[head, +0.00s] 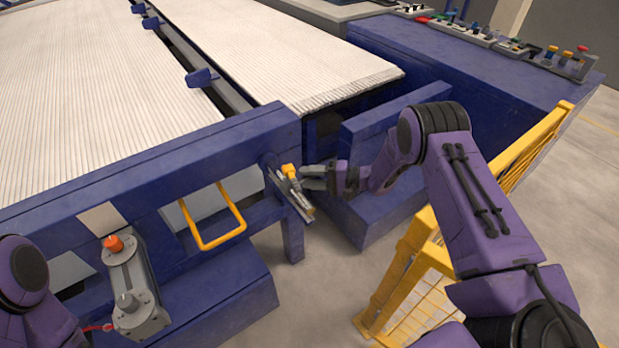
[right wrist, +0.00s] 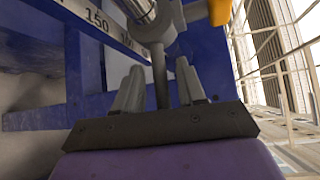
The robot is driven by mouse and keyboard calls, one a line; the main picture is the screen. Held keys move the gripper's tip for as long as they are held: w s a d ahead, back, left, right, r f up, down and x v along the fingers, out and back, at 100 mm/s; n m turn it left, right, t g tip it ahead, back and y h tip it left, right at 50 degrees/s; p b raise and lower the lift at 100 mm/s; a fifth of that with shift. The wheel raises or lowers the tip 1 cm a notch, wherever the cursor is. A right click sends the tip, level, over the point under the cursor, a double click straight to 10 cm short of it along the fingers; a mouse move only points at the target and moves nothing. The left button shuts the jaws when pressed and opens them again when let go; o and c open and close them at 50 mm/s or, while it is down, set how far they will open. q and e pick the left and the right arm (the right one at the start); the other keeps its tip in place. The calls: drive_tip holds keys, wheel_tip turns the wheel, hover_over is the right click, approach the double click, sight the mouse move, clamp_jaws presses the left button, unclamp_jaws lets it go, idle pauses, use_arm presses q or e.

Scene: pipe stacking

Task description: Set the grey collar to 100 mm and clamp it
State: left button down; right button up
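The grey collar (right wrist: 152,22) sits on a metal rod at the top of the right wrist view. A yellow clamp lever (right wrist: 220,12) is beside it; the lever (head: 289,170) also shows in the head view. A dark stem (right wrist: 159,75) runs down from the collar. My right gripper (right wrist: 158,78) has its two fingers apart, one on each side of the stem, with visible gaps. A white scale (right wrist: 95,20) behind the collar shows 150; another number by the collar is partly hidden. In the head view my right gripper (head: 308,178) is at the collar. My left gripper is out of view.
A yellow guard fence (head: 420,255) is close beside my right arm.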

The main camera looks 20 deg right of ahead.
drive_tip(key=b+v, duration=0.1)
drive_tip(key=v, duration=0.9)
drive_tip(key=shift+d+b, duration=0.25)
drive_tip(key=shift+b, duration=0.1)
